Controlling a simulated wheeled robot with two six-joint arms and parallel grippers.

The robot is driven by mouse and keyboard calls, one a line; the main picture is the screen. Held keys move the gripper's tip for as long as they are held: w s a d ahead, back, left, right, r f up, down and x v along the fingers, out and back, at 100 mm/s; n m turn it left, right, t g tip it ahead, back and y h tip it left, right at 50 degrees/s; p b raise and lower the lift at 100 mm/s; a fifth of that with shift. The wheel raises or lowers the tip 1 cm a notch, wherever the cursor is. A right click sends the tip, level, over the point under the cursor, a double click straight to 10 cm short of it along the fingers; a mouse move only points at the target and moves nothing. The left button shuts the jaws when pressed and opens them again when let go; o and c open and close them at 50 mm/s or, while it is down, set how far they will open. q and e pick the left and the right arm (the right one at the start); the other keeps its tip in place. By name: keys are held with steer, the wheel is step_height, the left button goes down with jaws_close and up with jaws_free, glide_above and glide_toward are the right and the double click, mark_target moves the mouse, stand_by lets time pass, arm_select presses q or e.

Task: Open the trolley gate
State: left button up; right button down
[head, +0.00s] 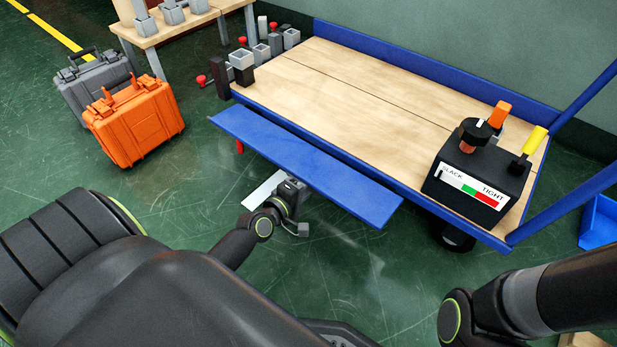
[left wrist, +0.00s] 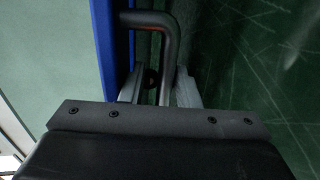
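The trolley (head: 330,85) has a wooden deck and a blue frame. Its gate, a long blue panel (head: 300,165), runs along the near side and leans outward from the deck edge. A small red part (head: 240,146) shows below the gate's left end. My left gripper (head: 292,190) is low in front of the gate's middle, near its lower edge. In the left wrist view, a bent dark rod (left wrist: 166,55) stands between the two fingers (left wrist: 160,88), with gaps visible beside it; the blue panel (left wrist: 113,50) is to the left. My right gripper is out of view.
A black box with a slack-to-tight gauge (head: 475,180) stands on the deck's right end. Grey and dark blocks (head: 262,55) sit around the far left corner. Orange (head: 135,122) and grey (head: 90,85) cases stand on the floor at left. The green floor before the gate is clear.

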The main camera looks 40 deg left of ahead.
arm_select(q)
steer(key=shift+r, duration=0.2)
steer(key=b+v, duration=0.1)
steer(key=v, duration=1.6)
steer(key=shift+s+b, duration=0.2)
steer(key=shift+b, duration=0.15)
steer(key=shift+a+f, duration=0.1)
steer(key=shift+f, duration=0.05)
